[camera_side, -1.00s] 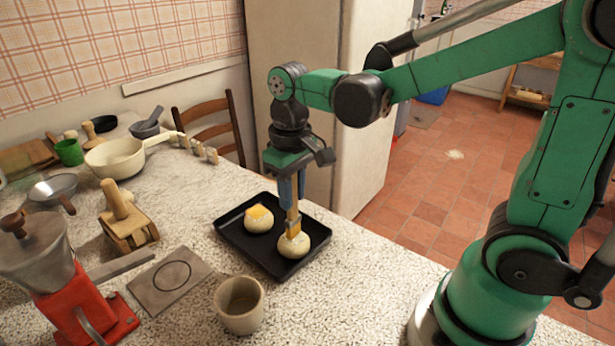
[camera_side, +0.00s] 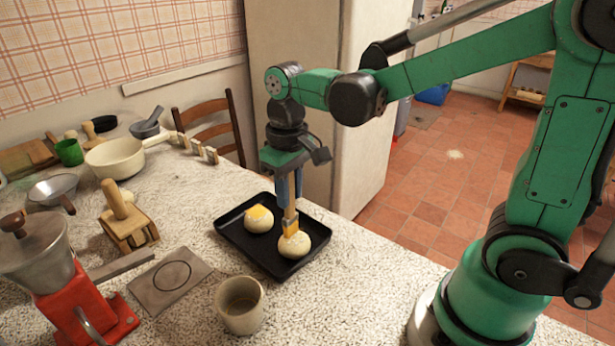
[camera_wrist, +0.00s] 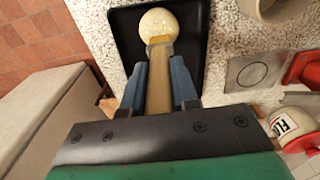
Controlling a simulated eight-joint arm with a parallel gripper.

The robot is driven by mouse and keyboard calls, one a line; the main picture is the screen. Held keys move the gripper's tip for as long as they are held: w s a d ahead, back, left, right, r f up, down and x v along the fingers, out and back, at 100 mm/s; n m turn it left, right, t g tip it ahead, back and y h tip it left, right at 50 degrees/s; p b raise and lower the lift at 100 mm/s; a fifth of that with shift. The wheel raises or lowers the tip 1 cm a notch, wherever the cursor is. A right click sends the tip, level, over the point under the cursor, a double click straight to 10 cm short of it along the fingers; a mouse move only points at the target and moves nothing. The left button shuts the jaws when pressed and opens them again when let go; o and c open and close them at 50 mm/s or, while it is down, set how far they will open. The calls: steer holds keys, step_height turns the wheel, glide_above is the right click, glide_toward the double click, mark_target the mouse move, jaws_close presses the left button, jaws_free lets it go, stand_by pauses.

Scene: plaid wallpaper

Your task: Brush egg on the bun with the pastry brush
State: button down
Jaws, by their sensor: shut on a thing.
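My gripper (camera_side: 288,187) is shut on the pastry brush (camera_side: 290,218), which points down at the near bun (camera_side: 294,246). The brush's bristle end touches the top of that bun, where a yellow patch shows. A second bun (camera_side: 258,223) with a yellow patch on top sits to its left. Both buns rest on a black tray (camera_side: 240,247). In the wrist view, the brush's wooden handle (camera_wrist: 159,85) lies between the blue fingers (camera_wrist: 160,85), its tip at one pale bun (camera_wrist: 158,22); the other bun is not seen. A beige cup (camera_side: 240,305) stands in front of the tray.
A grey square plate with a circle (camera_side: 170,281) lies left of the cup. A red grinder (camera_side: 85,305), a wooden press (camera_side: 127,225) and a cream saucepan (camera_side: 117,158) stand farther left. The speckled counter right of the cup is clear.

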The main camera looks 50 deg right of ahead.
steer(key=shift+s, duration=0.8)
steer(key=shift+w, duration=0.95)
steer(key=shift+s, duration=0.9)
steer(key=shift+w, duration=0.1)
